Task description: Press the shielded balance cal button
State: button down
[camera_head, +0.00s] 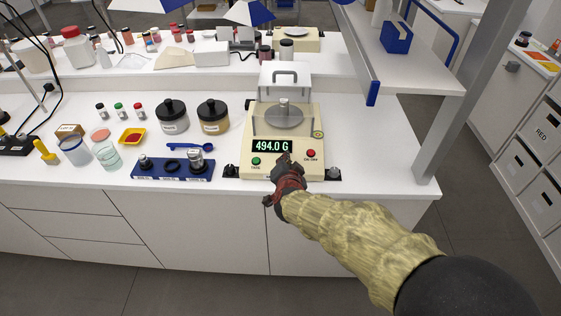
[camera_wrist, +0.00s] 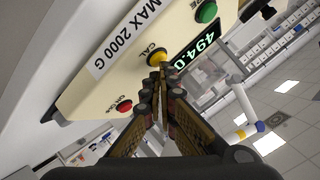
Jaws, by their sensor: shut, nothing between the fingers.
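The shielded balance (camera_head: 251,168) is a cream box near the front edge of the bench, with a clear shield (camera_head: 285,76) around its pan. Its display (camera_head: 272,146) reads 494.0 G. In the wrist view the yellow cal button (camera_wrist: 157,57), labelled CAL, lies between a red button (camera_wrist: 124,106) and a green one (camera_wrist: 206,12). My gripper (camera_wrist: 156,77) is shut and empty, its fingertips right at the cal button's near edge; I cannot tell whether they touch it. In the head view my gripper (camera_head: 285,161) hides the cal button.
A metal weight (camera_head: 284,104) stands on the balance pan. A blue rack (camera_head: 172,170) with small items is left of the balance, with two dark-lidded jars (camera_head: 173,117) (camera_head: 213,117) behind it. A grey post (camera_head: 463,90) and shelf rise at the right. The bench right of the balance is mostly clear.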

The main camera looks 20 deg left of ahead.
dwell(0.4)
jog(key=shift+s+d+r+p, duration=0.1)
jog(key=shift+s+r+p, duration=0.2)
jog(key=shift+r+p, duration=0.4)
jog(key=shift+r, duration=0.1)
jog(key=r+p, duration=0.1)
jog(key=r, duration=0.1)
jog(key=s+r+p, duration=0.1)
jog(key=p, duration=0.1)
jog(key=s+r+p, duration=0.1)
jog(key=r, duration=0.1)
jog(key=shift+d+r+p, duration=0.25)
jog(key=shift+r+p, duration=0.05)
jog(key=shift+p, duration=0.1)
dwell(0.4)
